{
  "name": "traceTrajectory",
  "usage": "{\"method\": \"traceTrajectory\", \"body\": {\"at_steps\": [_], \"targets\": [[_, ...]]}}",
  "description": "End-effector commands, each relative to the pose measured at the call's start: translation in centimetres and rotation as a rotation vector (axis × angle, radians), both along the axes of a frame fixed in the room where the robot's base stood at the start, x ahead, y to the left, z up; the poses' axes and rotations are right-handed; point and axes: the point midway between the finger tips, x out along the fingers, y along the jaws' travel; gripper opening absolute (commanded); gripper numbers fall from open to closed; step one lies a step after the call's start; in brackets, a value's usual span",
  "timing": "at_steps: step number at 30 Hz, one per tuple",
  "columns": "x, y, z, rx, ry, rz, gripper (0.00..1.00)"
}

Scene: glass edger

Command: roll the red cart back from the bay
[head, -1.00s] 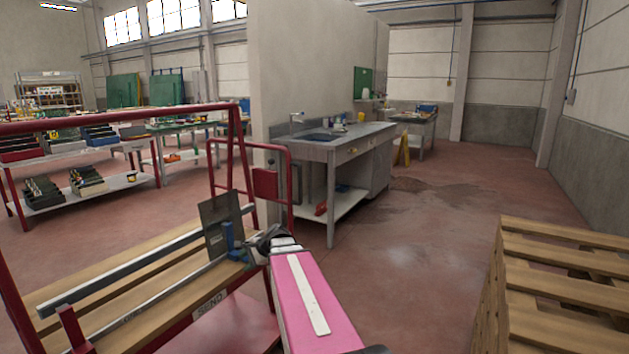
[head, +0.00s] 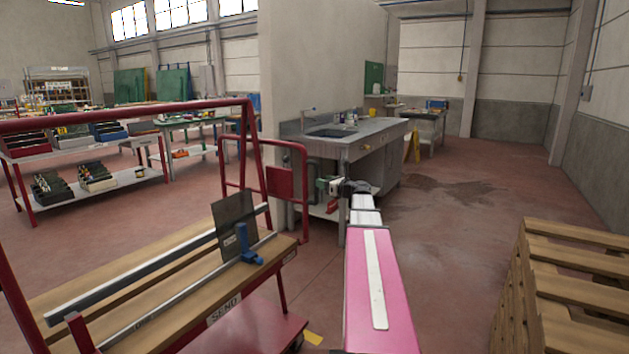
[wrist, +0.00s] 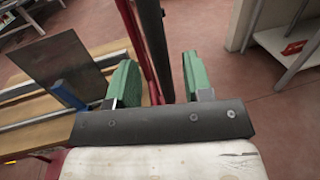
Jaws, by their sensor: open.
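The red cart (head: 250,325) stands at the left foreground in the head view, with red uprights, wooden slats and a "SEND" label. A dark glass pane (head: 233,215) stands on the slats beside a blue clamp (head: 249,250); both also show in the wrist view. A red tubular frame (head: 304,180) rises at the cart's far end. My gripper (head: 328,187) is beside this frame, in front of the sink bench. In the wrist view its green-padded fingers (wrist: 160,82) are apart. A dark bar (wrist: 153,40) and a red post appear between them; whether they touch the fingers is unclear.
The sink bench (head: 375,140) stands beyond my gripper against a partition wall. Wooden pallets (head: 575,270) are stacked at the right foreground. Open floor (head: 450,245) with a dark patch lies between bench and pallets. A red-framed table (head: 85,190) with bins stands at the left.

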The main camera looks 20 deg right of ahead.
Motion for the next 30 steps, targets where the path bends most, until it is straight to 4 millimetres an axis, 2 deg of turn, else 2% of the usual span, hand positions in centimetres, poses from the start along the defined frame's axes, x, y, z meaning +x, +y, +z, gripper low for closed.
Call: {"method": "traceTrajectory", "body": {"at_steps": [1, 3, 9, 15, 23, 24, 28, 30], "targets": [[1.2, 0.5, 0.0, -0.001, 0.000, 0.003, 0.46], [2.3, 1.0, 0.0, -0.001, 0.000, 0.002, 0.46], [4.6, 2.2, 0.0, -0.002, 0.000, 0.002, 0.46], [5.6, 2.9, 0.0, -0.002, 0.000, 0.001, 0.46], [5.7, 2.9, 0.0, -0.002, 0.000, 0.001, 0.46], [5.7, 2.9, 0.0, -0.002, 0.000, 0.001, 0.43], [5.7, 2.9, 0.0, -0.002, 0.000, 0.001, 0.01], [5.6, 2.9, 0.0, -0.002, 0.000, 0.001, 0.00]]}}
